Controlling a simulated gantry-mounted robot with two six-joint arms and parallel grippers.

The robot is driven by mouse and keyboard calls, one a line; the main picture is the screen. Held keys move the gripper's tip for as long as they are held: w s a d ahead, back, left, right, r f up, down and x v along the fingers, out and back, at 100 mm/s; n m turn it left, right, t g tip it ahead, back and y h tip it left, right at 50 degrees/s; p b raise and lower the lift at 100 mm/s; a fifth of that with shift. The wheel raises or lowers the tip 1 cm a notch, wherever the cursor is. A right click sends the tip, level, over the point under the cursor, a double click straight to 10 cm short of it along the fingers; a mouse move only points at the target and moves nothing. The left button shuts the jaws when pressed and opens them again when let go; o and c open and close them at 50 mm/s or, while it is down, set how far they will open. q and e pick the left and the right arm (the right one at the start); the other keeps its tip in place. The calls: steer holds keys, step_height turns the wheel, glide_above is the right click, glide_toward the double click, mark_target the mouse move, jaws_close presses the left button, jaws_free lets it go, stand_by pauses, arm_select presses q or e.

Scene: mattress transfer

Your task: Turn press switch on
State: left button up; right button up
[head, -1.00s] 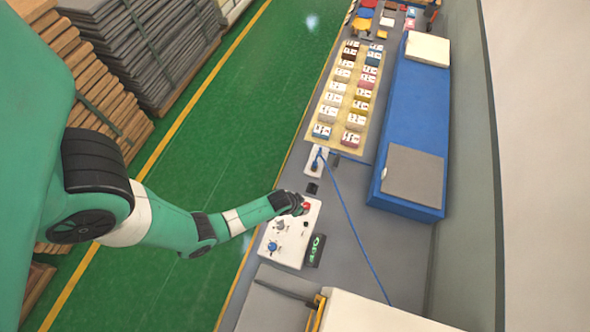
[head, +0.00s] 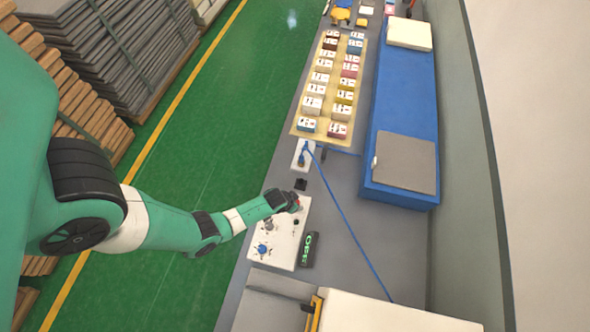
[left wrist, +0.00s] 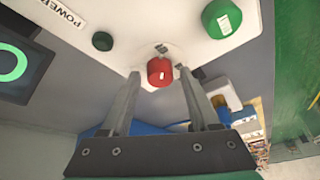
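A white control panel (head: 283,250) lies on the grey bench with a dark display (head: 309,250) beside it; the display's green letters seem to read OFF. In the left wrist view, a red knob or button (left wrist: 160,72) stands out from the panel (left wrist: 135,45). A small dark-green button (left wrist: 102,41) and a larger green button (left wrist: 222,18) flank it, and "POWER" is printed at the panel's edge. My left gripper (left wrist: 157,76) is open, its fingertips on either side of the red button; contact is unclear. In the head view my left gripper (head: 293,202) hides part of the panel's far end.
A small white box (head: 303,155) with a blue cable stands past the panel. Beyond it is a yellow tray (head: 296,127) of several small boxes. A blue mattress (head: 399,100) with a grey pad lies to the right.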

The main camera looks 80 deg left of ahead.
arm_select(q)
jaws_close()
